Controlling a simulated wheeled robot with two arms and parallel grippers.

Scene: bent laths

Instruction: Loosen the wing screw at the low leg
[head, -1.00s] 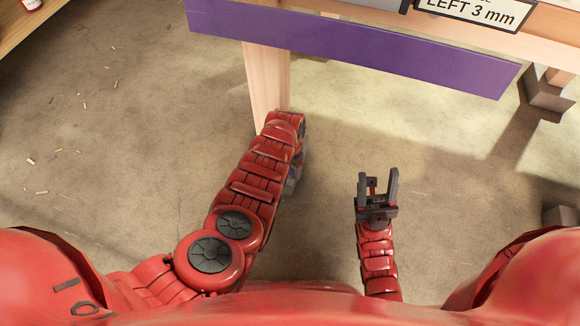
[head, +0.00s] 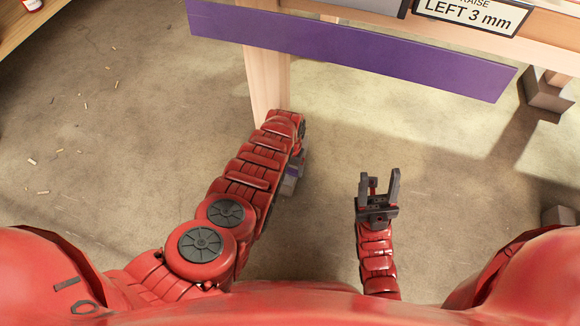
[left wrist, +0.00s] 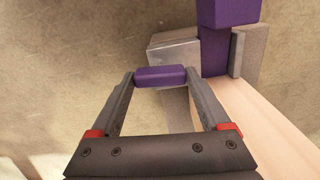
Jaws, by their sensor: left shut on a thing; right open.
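The wing screw's purple wing (left wrist: 160,72) lies between the fingertips of my left gripper (left wrist: 160,78) in the left wrist view, and the gripper is shut on it. Behind it are the grey foot block (left wrist: 172,52) and the pale wooden leg (left wrist: 262,135), with another purple part (left wrist: 228,12) above. My right gripper (head: 380,183) is open and empty, apart from everything.
A purple rail (head: 350,52) spans the wooden bench frame above the leg. A sign (head: 470,14) there reads "LEFT 3 mm". Another leg with a grey foot (head: 545,98) stands at right. Wood chips lie on the floor at left; the middle floor is clear.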

